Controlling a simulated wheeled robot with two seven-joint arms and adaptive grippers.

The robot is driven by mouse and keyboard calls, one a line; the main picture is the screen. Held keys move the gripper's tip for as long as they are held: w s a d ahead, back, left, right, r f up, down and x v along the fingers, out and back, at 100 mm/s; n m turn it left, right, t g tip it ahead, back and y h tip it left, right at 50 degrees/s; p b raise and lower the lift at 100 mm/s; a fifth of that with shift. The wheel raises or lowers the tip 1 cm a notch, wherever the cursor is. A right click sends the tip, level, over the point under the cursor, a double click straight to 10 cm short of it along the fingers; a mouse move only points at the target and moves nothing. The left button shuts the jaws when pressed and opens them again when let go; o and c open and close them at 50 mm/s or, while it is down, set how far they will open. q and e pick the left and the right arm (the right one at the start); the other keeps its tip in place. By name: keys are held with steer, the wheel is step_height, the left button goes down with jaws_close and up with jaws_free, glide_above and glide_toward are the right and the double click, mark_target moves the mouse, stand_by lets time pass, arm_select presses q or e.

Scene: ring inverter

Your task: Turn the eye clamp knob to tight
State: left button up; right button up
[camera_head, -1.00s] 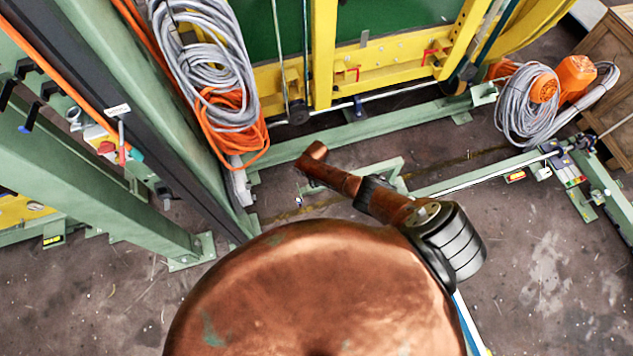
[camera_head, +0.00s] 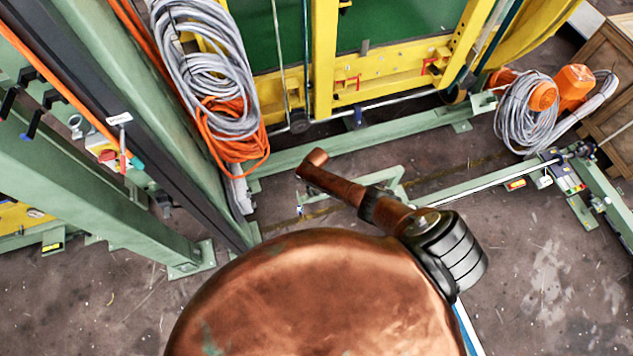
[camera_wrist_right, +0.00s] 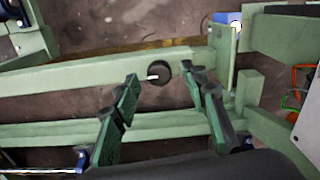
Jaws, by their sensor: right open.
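A round dark knob (camera_wrist_right: 158,76) with a short white mark sits on a pale green beam (camera_wrist_right: 70,82) in the right wrist view. I take it to be the eye clamp knob; no lettering is readable. My right gripper (camera_wrist_right: 160,72) is open, with its two green and black fingers apart. The knob appears in the gap between the fingertips; I cannot tell how far beyond them it is. My left gripper is not in view.
Green frame posts and grey cable coils (camera_head: 190,55) stand at the left. A yellow frame (camera_head: 390,72) crosses the back. Another coil with orange parts (camera_head: 527,118) lies at the right. Bare floor (camera_head: 550,290) shows at lower right.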

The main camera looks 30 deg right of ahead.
step_height(320, 180, up, 11)
stand_by(0.4)
stand_by(0.4)
steer(key=s+d+f, duration=0.2)
steer(key=s+f, duration=0.8)
steer(key=f, duration=0.1)
steer(key=s+d+f, duration=0.3)
steer(key=s+f, duration=0.7)
steer(key=f, duration=0.1)
steer(key=s+a+f, duration=0.1)
steer(key=s+f, duration=0.2)
steer(key=s, duration=0.7)
steer(key=s+a+f+n, duration=0.1)
steer(key=s+f, duration=0.2)
steer(key=s, duration=0.7)
steer(key=s+a+f+n, duration=0.1)
steer(key=s+f, duration=0.2)
steer(key=s, duration=0.7)
steer(key=shift+t, duration=0.4)
